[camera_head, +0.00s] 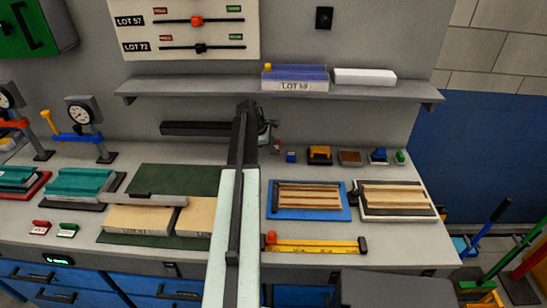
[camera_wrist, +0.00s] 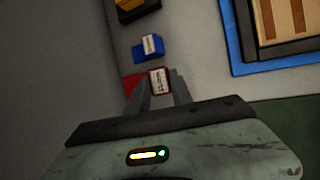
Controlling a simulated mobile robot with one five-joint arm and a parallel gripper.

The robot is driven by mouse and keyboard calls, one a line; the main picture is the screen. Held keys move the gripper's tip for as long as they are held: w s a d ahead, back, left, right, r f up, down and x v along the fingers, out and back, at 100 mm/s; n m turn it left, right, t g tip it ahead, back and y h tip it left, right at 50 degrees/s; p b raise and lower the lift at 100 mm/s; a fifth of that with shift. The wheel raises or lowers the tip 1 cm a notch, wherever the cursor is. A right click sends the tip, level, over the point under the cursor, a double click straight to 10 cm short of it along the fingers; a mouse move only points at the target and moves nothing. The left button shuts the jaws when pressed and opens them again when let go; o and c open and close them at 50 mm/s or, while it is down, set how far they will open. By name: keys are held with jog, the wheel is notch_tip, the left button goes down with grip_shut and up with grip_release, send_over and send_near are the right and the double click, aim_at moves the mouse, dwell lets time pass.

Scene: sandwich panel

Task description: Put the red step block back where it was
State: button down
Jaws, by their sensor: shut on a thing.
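The red step block (camera_wrist: 160,81), with a pale label, sits between the two fingers of my gripper (camera_wrist: 159,85) in the wrist view. In the head view a small part of the red block (camera_head: 277,145) shows beside my gripper (camera_head: 268,134), at the left end of a row of small blocks at the back of the bench. My gripper is shut on it. I cannot tell whether the block touches the bench. A small blue block (camera_wrist: 148,47) with a label lies just beyond it, apart; it also shows in the head view (camera_head: 291,157).
Right of the blue block stand an orange block (camera_head: 320,155), a brown block (camera_head: 349,158), another blue block (camera_head: 379,156) and a green block (camera_head: 400,157). A blue tray (camera_head: 345,214) lies in front. A shelf (camera_head: 215,88) overhangs the back of the bench.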

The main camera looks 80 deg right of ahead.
jog(key=shift+d+f+b, duration=0.15)
jog(key=shift+f+b, duration=0.2)
jog(key=shift+f, duration=0.35)
jog(key=shift+d+f+b, duration=0.15)
jog(key=shift+f+b, duration=0.2)
jog(key=shift+f, duration=0.3)
jog(key=shift+d+f+b, duration=0.2)
jog(key=shift+f+b, duration=0.7)
jog(key=shift+w+d+r+y+p, duration=0.15)
jog(key=shift+d+r+y+p, duration=0.25)
jog(key=shift+d+r+p, duration=0.3)
jog(key=shift+d+f+n+y+p, duration=0.15)
jog(key=shift+d+n+y+p, duration=0.2)
jog(key=shift+y, duration=0.55)
jog(key=shift+a+f+y+b, duration=0.15)
jog(key=shift+f+y+b, duration=0.15)
jog(key=shift+y, duration=0.1)
jog(key=shift+a+f+b, duration=0.2)
jog(key=shift+f+b, duration=0.4)
